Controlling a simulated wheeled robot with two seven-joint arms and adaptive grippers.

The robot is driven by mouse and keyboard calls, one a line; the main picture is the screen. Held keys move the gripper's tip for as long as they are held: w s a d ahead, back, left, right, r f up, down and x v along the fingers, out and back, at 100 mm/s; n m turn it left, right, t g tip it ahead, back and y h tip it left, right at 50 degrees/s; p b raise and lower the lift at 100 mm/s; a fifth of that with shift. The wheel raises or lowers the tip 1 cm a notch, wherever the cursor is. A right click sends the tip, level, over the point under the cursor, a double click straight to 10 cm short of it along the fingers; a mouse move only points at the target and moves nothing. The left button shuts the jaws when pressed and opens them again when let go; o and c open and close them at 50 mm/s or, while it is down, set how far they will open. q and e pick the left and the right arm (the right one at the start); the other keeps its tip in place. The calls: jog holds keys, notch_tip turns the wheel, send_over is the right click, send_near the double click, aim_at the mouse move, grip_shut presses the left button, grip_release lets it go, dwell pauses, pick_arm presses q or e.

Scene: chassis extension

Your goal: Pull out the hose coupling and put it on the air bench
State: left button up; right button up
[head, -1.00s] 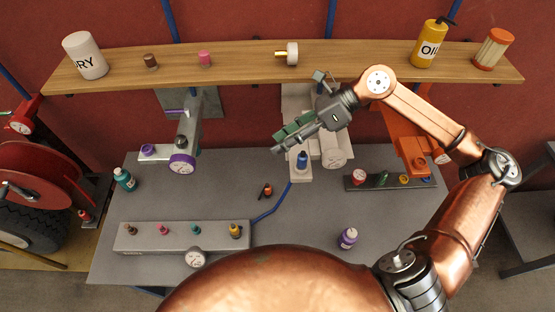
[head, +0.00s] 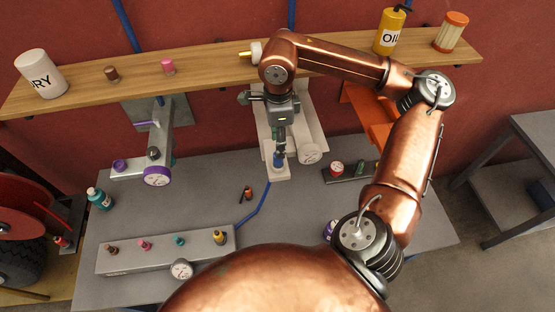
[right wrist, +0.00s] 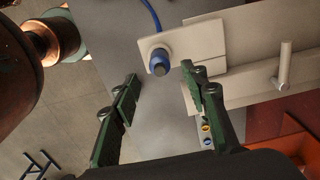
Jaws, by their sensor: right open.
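A blue hose coupling (head: 278,161) stands in a pale block (head: 279,175) in the middle of the grey table; a blue hose runs from that block. The coupling also shows in the right wrist view (right wrist: 160,61), with a dark top end. My right gripper (head: 280,152) points down over it. In the right wrist view, the green-padded fingers (right wrist: 160,82) are apart, one towards each side of the coupling, with nothing between them. I cannot tell whether they touch it. The grey table (head: 200,205) carries a long grey manifold (head: 150,254) with several coloured plugs. My left gripper is out of view.
A wooden shelf (head: 205,80) with cans and bottles runs along the back wall. A purple-ringed fixture (head: 157,176) stands left, an orange bracket (head: 372,115) right. Mid-table is mostly clear.

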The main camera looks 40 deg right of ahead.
jog(key=shift+f+b, duration=0.45)
jog(key=shift+f, duration=0.3)
notch_tip(320, 180, down, 7)
jog(key=b, duration=0.5)
jog(key=shift+f, duration=0.15)
jog(key=shift+b, duration=0.35)
grip_shut()
jog(key=shift+o, duration=2.3)
grip_release()
